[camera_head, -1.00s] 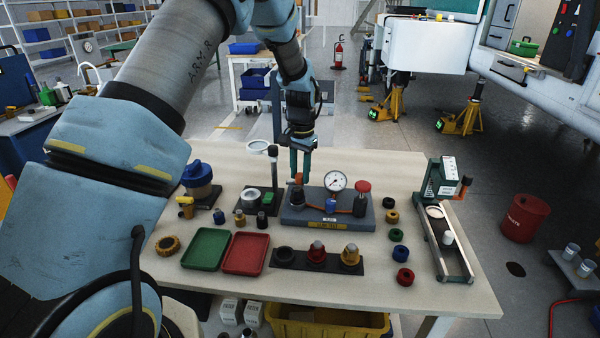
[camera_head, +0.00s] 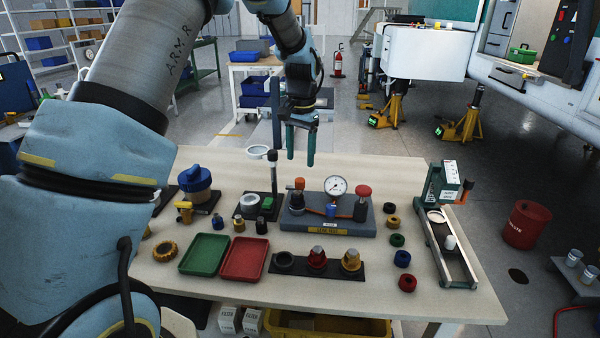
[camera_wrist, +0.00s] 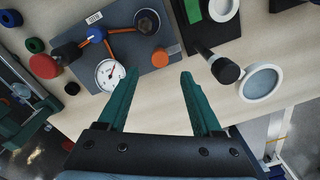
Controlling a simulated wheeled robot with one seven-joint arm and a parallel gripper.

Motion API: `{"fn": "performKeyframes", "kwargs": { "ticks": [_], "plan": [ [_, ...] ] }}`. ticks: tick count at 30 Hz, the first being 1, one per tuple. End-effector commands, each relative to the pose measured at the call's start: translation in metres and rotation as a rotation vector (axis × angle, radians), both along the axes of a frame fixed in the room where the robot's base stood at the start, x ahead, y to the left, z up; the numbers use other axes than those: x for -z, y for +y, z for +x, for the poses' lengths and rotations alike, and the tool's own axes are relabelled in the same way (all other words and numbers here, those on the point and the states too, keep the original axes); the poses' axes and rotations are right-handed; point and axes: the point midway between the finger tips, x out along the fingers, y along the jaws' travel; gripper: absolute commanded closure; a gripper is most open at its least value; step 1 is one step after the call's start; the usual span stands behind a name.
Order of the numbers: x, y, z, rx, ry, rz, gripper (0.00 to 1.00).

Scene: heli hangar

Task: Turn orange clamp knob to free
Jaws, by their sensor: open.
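The orange clamp knob (camera_head: 299,184) sits at the left end of the grey test block (camera_head: 340,213) on the table. In the wrist view the knob (camera_wrist: 167,57) lies just beyond the fingertips, near the block's edge. My gripper (camera_head: 300,158) has dark green fingers pointing down above the knob, apart from it. In the wrist view the gripper (camera_wrist: 160,73) is open with nothing between its fingers. A pressure gauge (camera_head: 336,186) stands on the block; in the wrist view it (camera_wrist: 109,74) is close to the left finger. The knob's turn position is hard to read.
A red mushroom knob (camera_head: 363,191) is on the block's right side. A black-topped post (camera_head: 272,157) with a magnifier ring (camera_head: 257,153) stands left of my gripper. Green (camera_head: 204,253) and red (camera_head: 244,258) trays lie in front.

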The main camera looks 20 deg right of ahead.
Motion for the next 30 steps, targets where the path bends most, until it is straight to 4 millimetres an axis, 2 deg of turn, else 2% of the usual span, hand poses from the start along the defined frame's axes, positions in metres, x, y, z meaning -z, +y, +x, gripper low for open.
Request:
{"fn": "performKeyframes", "kwargs": {
  "ticks": [3,9,30],
  "plan": [
    [-0.018,0.000,0.000,0.000,-0.002,-0.001,0.33],
    [-0.034,0.000,-0.001,0.000,0.000,0.000,0.33],
    [-0.035,0.000,-0.001,0.001,0.001,0.001,0.33]
  ]
}}
